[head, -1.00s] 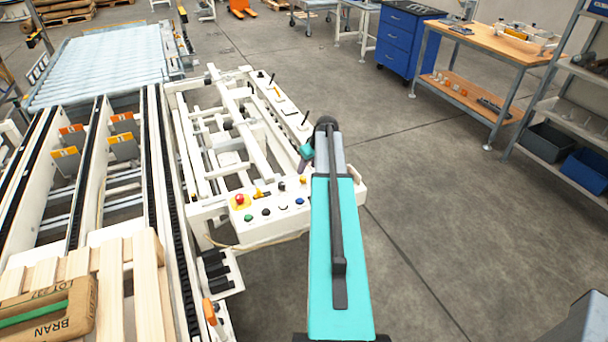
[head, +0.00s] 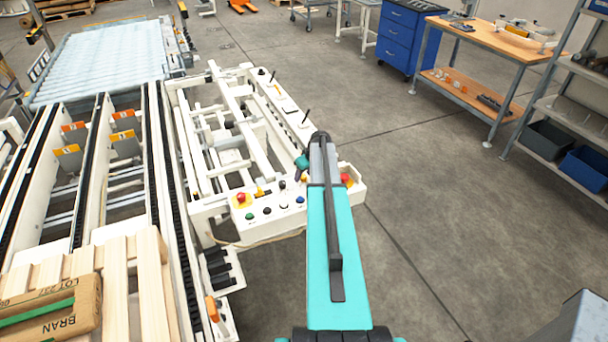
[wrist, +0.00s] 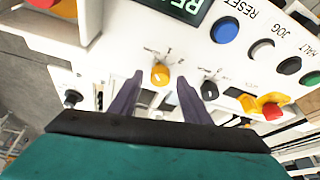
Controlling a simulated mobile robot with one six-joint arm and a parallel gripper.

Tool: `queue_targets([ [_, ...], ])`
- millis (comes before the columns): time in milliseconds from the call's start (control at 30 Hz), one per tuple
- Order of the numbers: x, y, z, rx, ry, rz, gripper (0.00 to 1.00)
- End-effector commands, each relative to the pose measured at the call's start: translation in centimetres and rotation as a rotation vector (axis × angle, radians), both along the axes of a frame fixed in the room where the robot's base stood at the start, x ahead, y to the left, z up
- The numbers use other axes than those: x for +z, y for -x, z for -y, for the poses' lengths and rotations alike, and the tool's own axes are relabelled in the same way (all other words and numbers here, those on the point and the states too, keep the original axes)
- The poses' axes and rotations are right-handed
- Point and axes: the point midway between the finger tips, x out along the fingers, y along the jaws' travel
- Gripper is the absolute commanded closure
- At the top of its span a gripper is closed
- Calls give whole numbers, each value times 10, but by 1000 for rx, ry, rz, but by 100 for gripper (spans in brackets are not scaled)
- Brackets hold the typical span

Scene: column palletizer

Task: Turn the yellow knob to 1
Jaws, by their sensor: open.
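The yellow knob (wrist: 160,74) sits on the white control panel (wrist: 115,50), with small printed labels beside it, including a 1 and a 2. Its pointer setting is too small to read surely. My gripper (wrist: 160,80) is open, its two dark fingers on either side of the knob in the wrist view. I cannot tell whether they touch it. In the head view a small orange-yellow spot (head: 304,178) beside my arm seems to be the knob. My teal gripper part (head: 302,162) is just above it, and my arm covers part of the panel.
Blue (wrist: 225,30), white (wrist: 262,50) and black (wrist: 289,66) buttons line the panel. A red-and-yellow control (head: 346,180) is right of my arm.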

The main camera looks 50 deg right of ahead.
Motion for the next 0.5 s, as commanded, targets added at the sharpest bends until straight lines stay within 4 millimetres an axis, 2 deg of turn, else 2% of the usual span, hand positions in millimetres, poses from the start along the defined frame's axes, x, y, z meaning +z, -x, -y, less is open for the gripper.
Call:
queue_targets([
  [167, 0, 0, 0, 0, 0, 0, 59],
  [400, 0, 1, 0, -1, 0, 0, 98],
  [433, 0, 2, -5, -1, 0, 0, 98],
  [500, 0, 1, -2, -1, -2, -1, 98],
])
